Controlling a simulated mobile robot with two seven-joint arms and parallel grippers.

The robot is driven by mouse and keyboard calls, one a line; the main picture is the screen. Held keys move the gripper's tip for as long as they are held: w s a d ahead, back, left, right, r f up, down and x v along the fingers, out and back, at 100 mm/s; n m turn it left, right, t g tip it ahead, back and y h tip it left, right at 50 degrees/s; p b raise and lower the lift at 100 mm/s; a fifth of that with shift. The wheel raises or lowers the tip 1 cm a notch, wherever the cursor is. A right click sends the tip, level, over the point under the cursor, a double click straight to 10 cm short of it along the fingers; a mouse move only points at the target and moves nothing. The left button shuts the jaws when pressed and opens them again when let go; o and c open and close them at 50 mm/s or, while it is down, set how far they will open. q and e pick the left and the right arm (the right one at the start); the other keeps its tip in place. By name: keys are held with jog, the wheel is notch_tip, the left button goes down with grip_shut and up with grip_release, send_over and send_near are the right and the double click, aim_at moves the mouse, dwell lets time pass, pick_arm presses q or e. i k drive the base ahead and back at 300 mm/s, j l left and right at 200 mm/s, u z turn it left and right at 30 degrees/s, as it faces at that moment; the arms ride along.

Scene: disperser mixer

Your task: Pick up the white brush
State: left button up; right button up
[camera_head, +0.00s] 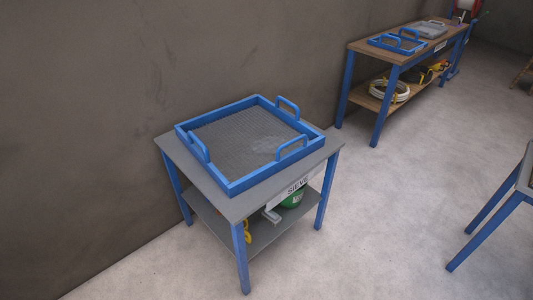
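No object that I can clearly make out as a white brush shows in the head view. A small pale, angled object (271,215) sticks out at the front of the lower shelf under the sieve table; most of it is hidden, and I cannot tell whether it is the brush. A blue-framed sieve (233,187) with blue handles lies on the grey table top (182,150). A pale patch shows on its mesh. Neither of my grippers is in view.
A green container (292,198) and a yellow object (247,232) sit on the lower shelf, partly hidden. A long wooden-topped bench (377,54) with blue legs stands at the back right. Another blue-legged table (487,221) is cut off at right. Open floor (390,210) lies between.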

aim_at(272, 217)
jog(key=i+l+u, duration=0.1)
jog(key=i+l, duration=0.2)
jog(key=i+l+u, duration=0.1)
jog(key=i+l, duration=0.15)
jog(key=l, duration=0.3)
jog(key=i+l+u, duration=0.1)
jog(key=i+l, duration=0.15)
jog(key=l, duration=0.2)
